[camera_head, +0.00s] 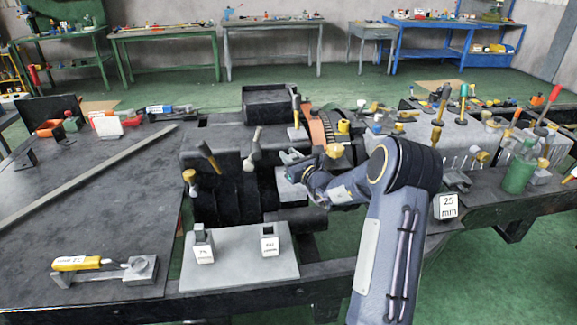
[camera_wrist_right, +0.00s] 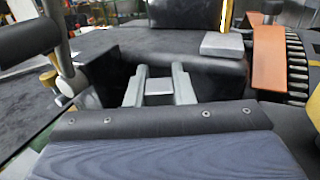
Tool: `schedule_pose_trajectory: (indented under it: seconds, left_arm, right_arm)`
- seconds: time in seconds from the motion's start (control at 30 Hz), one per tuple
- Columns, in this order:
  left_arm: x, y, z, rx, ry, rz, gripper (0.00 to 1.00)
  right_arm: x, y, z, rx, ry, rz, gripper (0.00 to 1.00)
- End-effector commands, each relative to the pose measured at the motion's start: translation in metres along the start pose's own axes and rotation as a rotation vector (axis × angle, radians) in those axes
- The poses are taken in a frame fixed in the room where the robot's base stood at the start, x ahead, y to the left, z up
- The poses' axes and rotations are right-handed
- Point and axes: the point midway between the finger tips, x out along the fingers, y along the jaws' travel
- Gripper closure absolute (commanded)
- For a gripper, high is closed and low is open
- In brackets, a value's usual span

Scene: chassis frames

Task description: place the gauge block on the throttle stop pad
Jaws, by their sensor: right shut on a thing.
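My right gripper (camera_head: 284,166) reaches in from the right over the dark machine in the middle of the table. In the right wrist view its two grey fingers (camera_wrist_right: 158,88) are shut on a small pale grey block (camera_wrist_right: 158,86), which looks like the gauge block. In the head view the held block is too small to make out. A flat pale grey pad (camera_wrist_right: 222,44), possibly the throttle stop pad, lies beyond the fingers, beside an orange lever; it also shows in the head view (camera_head: 298,133). The held block is apart from it. My left gripper is not in view.
A grey plate (camera_head: 240,272) in front carries two labelled blocks, one left (camera_head: 203,246) and one right (camera_head: 269,243). Levers with knobs (camera_head: 208,155) stand up left of my gripper. A green bottle (camera_head: 520,170) and a 25 mm label (camera_head: 446,206) are at right.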

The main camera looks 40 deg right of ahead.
Motion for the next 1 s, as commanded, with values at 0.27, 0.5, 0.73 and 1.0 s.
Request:
schedule_pose_trajectory:
  seconds: [0.27,0.5,0.73,1.0]
  left_arm:
    - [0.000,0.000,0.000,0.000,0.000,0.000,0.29]
    - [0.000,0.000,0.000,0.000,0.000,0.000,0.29]
    - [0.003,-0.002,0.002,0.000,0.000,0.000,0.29]
    - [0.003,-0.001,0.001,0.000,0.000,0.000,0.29]
  right_arm:
    - [0.009,0.000,-0.024,0.002,0.003,0.001,1.00]
    - [0.009,0.000,-0.040,-0.001,-0.002,0.000,1.00]
    - [0.009,0.000,-0.044,-0.001,-0.001,0.000,1.00]
    - [0.008,0.000,-0.043,0.000,0.000,0.001,0.57]
